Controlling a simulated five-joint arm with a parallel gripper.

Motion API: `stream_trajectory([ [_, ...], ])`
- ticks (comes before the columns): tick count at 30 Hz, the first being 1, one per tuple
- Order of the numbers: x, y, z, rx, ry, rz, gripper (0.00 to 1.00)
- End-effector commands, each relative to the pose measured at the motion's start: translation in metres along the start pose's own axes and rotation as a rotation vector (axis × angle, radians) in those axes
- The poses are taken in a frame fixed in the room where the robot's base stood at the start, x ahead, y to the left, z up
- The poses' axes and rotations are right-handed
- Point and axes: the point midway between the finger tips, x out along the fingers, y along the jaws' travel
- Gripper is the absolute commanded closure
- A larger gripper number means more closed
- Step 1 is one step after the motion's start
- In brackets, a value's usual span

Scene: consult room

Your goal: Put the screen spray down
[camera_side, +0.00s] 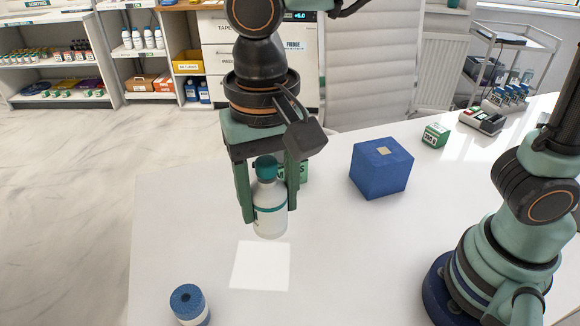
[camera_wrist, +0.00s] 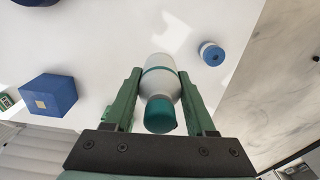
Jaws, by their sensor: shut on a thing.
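The screen spray (camera_side: 270,208) is a white bottle with a teal cap and a teal band. It stands upright between the green fingers of my gripper (camera_side: 268,212), which is shut on it. In the side view its base is just behind a bright white square (camera_side: 260,265) on the table (camera_side: 340,270). I cannot tell for certain whether the base touches the table. In the wrist view the bottle (camera_wrist: 160,82) lies between both fingers of my gripper (camera_wrist: 160,100), cap towards the camera.
A blue cube (camera_side: 381,168) stands to the right, and a blue-and-white roll (camera_side: 190,305) at the front left. A green-and-white box (camera_side: 435,135) and a dark-and-white device (camera_side: 482,120) are at the back right. A green item (camera_side: 303,172) is partly hidden behind my gripper. The table's front middle is clear.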

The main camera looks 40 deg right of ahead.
Motion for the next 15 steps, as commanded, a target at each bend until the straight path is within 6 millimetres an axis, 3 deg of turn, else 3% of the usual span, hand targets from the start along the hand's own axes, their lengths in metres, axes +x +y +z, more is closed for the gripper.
stream_trajectory([
  [5, 0.009, -0.004, 0.013, -0.029, -0.001, 0.002, 1.00],
  [15, 0.088, -0.002, 0.013, -0.028, -0.003, 0.007, 1.00],
])
